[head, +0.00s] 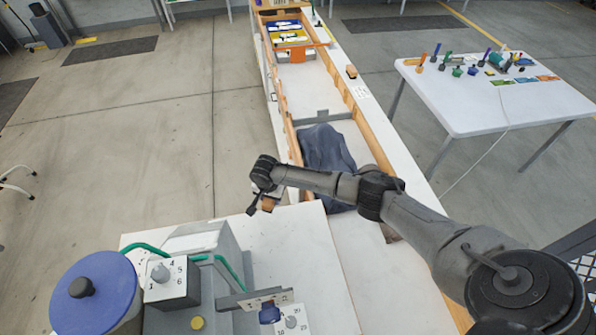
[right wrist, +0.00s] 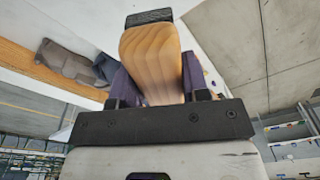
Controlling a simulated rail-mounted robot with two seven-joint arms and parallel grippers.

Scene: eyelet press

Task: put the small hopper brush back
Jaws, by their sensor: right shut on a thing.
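The small hopper brush (right wrist: 152,55) is held in my right gripper (right wrist: 157,82). Its pale wooden body sits between the two purple-grey fingers, and a dark end, seemingly the bristles, points away from the gripper. In the head view my right gripper (head: 262,200) hangs above the edge of the white bench, with the tan wood of the brush (head: 268,204) just showing. The eyelet press (head: 215,245) stands at lower left, with a blue round hopper lid (head: 98,285) with a black knob. I cannot make out the brush's holder. My left gripper is not in view.
A dark cloth (head: 325,150) lies in the long wooden-sided trough just beyond my right gripper. A white side table (head: 480,100) with several small tools stands at right. The white bench top (head: 300,245) beside the press is largely clear. Green tubes run over the press.

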